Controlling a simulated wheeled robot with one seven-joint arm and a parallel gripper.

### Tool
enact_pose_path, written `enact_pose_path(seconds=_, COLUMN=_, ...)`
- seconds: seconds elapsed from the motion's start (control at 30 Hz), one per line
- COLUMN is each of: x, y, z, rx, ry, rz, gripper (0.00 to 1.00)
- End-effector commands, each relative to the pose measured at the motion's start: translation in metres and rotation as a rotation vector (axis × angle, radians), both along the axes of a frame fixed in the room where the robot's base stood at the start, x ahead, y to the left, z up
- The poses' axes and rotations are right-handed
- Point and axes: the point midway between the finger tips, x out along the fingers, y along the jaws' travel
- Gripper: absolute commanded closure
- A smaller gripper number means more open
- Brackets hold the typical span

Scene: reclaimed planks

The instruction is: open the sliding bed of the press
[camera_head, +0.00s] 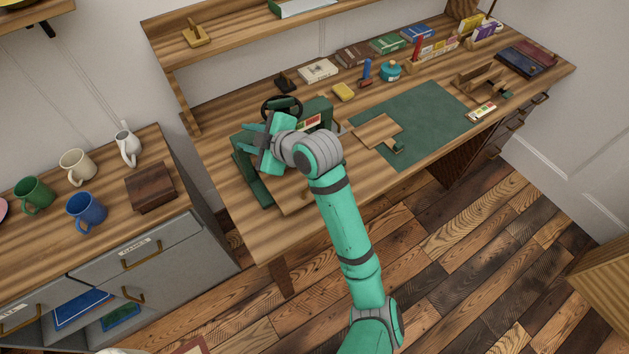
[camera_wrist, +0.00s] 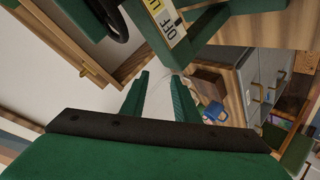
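The dark green press (camera_head: 322,112) stands at the left end of the workbench, with a black handwheel (camera_head: 283,104) at its top. My gripper (camera_head: 258,132) is over the press's left part and hides much of it. A green rail (camera_head: 258,185) shows below the gripper. My wrist hides most of the bed area, so I cannot tell how far the bed is out. In the wrist view, my two fingers (camera_wrist: 160,98) are apart with nothing between them. The press frame (camera_wrist: 195,40) with a lettered label (camera_wrist: 168,22) is just above them.
A green mat (camera_head: 430,125) with a wooden board (camera_head: 377,130) lies right of the press. Books, a yellow block (camera_head: 343,92) and a teal pot (camera_head: 391,70) stand behind. A grey drawer cabinet (camera_head: 185,245) with mugs and a brown box (camera_head: 150,187) is at left.

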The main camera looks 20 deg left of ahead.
Motion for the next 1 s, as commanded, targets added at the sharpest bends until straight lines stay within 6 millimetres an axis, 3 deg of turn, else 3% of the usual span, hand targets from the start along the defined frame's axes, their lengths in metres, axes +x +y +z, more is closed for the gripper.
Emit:
enact_pose_path(seconds=0.17, x=0.002, y=-0.032, z=-0.016, rx=-0.281, ry=-0.063, rz=0.148, gripper=0.72)
enact_pose_path(seconds=0.4, x=0.005, y=-0.104, z=-0.037, rx=-0.661, ry=-0.086, rz=0.322, gripper=0.72)
enact_pose_path(seconds=0.6, x=0.007, y=-0.159, z=-0.042, rx=-0.878, ry=-0.063, rz=0.414, gripper=0.72)
enact_pose_path(seconds=0.77, x=0.007, y=-0.179, z=-0.043, rx=-0.952, ry=-0.048, rz=0.445, gripper=0.72)
enact_pose_path(seconds=1.0, x=0.009, y=-0.178, z=-0.065, rx=-0.959, ry=-0.043, rz=0.45, gripper=0.72)
